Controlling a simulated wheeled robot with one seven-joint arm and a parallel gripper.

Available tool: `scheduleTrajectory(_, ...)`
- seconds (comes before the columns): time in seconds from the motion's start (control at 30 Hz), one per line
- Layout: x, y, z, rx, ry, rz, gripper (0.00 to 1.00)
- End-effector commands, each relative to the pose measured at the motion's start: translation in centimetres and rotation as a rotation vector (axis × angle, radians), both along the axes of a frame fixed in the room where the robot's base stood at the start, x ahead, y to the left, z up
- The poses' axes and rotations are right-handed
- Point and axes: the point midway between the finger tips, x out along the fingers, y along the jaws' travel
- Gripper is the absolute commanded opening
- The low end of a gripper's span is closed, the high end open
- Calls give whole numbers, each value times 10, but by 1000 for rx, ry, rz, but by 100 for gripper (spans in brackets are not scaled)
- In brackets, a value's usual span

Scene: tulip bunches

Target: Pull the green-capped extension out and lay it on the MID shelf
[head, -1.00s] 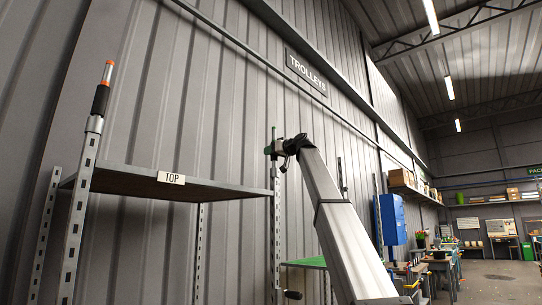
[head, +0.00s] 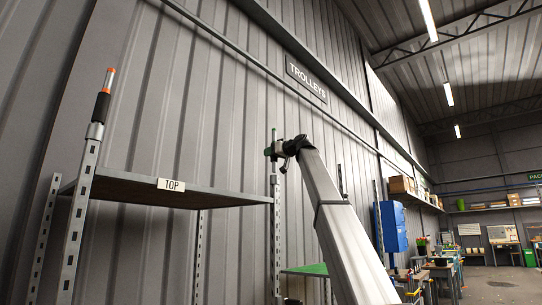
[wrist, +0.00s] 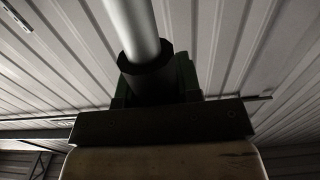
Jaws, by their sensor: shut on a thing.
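The green-capped extension (head: 274,133) stands upright at the top of the trolley's right front post (head: 276,235). My gripper (head: 270,151) is shut on it just below its upper end, at the right of the TOP shelf. In the wrist view a pale tube (wrist: 134,25) with a dark collar (wrist: 146,72) runs between my jaws (wrist: 155,90). A short length of extension shows between my gripper and the post; whether its foot is still inside the post I cannot tell. The MID shelf is not in view.
The TOP shelf (head: 150,190) looks bare from below. An orange-capped extension (head: 101,105) stands on the left post. A green surface (head: 305,269) lies low behind my arm. A blue cabinet (head: 392,226) hangs farther right. The air above the shelf is clear.

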Motion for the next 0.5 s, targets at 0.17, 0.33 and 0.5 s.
scheduleTrajectory(0.17,0,0,2,1,-1,0,5)
scheduleTrajectory(0.33,1,0,9,1,-1,0,5)
scheduleTrajectory(0.5,1,0,18,1,0,0,5)
